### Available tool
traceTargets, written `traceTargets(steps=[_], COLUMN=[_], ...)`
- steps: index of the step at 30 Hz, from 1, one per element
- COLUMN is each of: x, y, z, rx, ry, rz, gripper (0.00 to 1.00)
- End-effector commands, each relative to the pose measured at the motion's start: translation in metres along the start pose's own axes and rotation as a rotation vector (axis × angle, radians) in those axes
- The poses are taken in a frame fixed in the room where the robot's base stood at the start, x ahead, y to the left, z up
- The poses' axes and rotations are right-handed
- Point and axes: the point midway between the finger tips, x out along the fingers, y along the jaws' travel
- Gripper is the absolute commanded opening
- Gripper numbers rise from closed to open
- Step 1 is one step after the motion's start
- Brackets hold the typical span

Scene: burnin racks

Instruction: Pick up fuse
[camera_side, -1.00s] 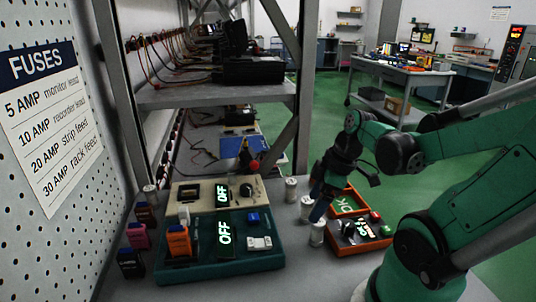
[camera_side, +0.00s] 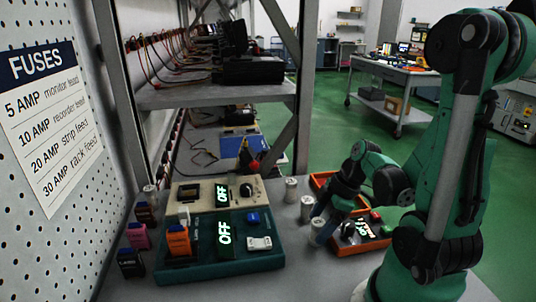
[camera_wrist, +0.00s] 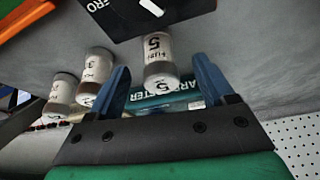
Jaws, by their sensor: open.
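Several small silver cylindrical fuses stand on the bench in the side view. One fuse (camera_side: 317,232) is at the blue fingers of my gripper (camera_side: 323,207), another (camera_side: 306,208) is just behind it, and a third (camera_side: 291,189) is farther back. In the wrist view, a fuse marked 5 (camera_wrist: 157,58) appears between the two spread blue fingertips of my gripper (camera_wrist: 161,76). It shows no clear contact with either finger. Two more fuses stand to its left, a nearer one (camera_wrist: 95,75) and a farther one (camera_wrist: 62,93).
An orange-red box (camera_side: 375,243) with a knob and lit display stands right of the fuses. A teal box (camera_side: 200,268) and a beige box (camera_side: 260,197), both reading OFF, stand left. Coloured blocks (camera_side: 138,235) and a pegboard (camera_side: 60,225) lie farther left.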

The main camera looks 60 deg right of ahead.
Motion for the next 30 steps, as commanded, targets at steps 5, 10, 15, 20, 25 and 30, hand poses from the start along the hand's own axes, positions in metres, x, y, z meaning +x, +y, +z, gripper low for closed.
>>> traceTargets(steps=[5,10,15,20,25,30], x=[0.0050,0.0058,0.0057,0.0057,0.0056,0.0056], y=[-0.0003,-0.0007,-0.0007,-0.0007,-0.0007,-0.0007], z=[0.0000,0.0000,0.0000,0.0000,0.0000,0.0000], rx=[-0.001,0.000,0.000,0.000,0.000,0.000], ry=[0.000,0.000,0.000,0.000,0.000,0.000], rz=[0.000,0.000,0.000,0.000,0.000,0.000], gripper=[0.75,0.75,0.67,0.21,0.00,0.00])
